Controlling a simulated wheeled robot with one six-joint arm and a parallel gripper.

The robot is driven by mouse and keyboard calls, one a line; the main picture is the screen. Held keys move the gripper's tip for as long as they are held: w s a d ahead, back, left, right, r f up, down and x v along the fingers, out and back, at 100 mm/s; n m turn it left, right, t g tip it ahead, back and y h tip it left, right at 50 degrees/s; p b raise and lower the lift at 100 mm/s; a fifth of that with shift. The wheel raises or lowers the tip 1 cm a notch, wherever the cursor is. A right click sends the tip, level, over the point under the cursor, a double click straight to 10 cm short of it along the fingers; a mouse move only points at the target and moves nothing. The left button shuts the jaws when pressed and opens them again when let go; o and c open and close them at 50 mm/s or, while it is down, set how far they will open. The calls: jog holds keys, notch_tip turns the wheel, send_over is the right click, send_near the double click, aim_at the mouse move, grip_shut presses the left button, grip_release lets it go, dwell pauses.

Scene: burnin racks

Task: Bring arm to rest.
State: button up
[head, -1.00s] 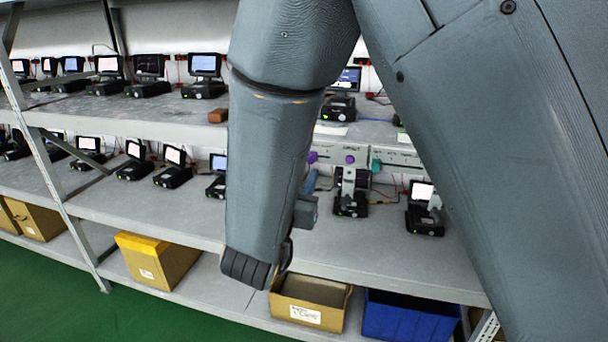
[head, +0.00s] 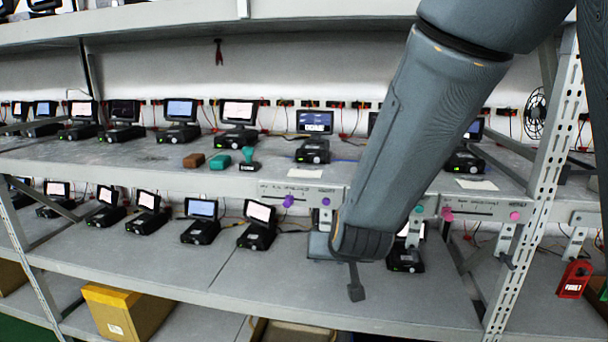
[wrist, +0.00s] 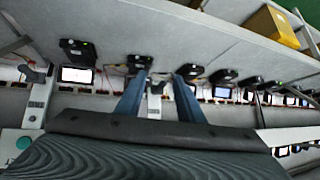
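My arm (head: 395,150) reaches down from the top right of the head view, in front of the shelf rack. My gripper (wrist: 160,82) shows in the wrist view with its two blue-grey fingers spread apart. Nothing is clearly held between them; a pale bracket (wrist: 155,103) shows in the gap, and I cannot tell its distance from the fingers. In the head view my forearm hides most of the gripper; only a small grey part shows below it, in front of the middle shelf.
The upper shelf (head: 120,160) and the lower shelf (head: 200,265) carry several small devices with screens. Slider rails (head: 478,209) run along the upper shelf's front edge. A rack post (head: 545,150) stands right of my arm. A yellow box (head: 125,312) sits low at left.

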jog(key=s+d+f+g, duration=0.2)
jog(key=s+d+g, duration=0.2)
jog(key=s, duration=0.5)
jog(key=s+d+f+g+h, duration=0.1)
jog(key=s+d+g, duration=0.3)
jog(key=s+d, duration=0.5)
jog(key=shift+s+d+f, duration=0.3)
jog(key=shift+f, duration=0.15)
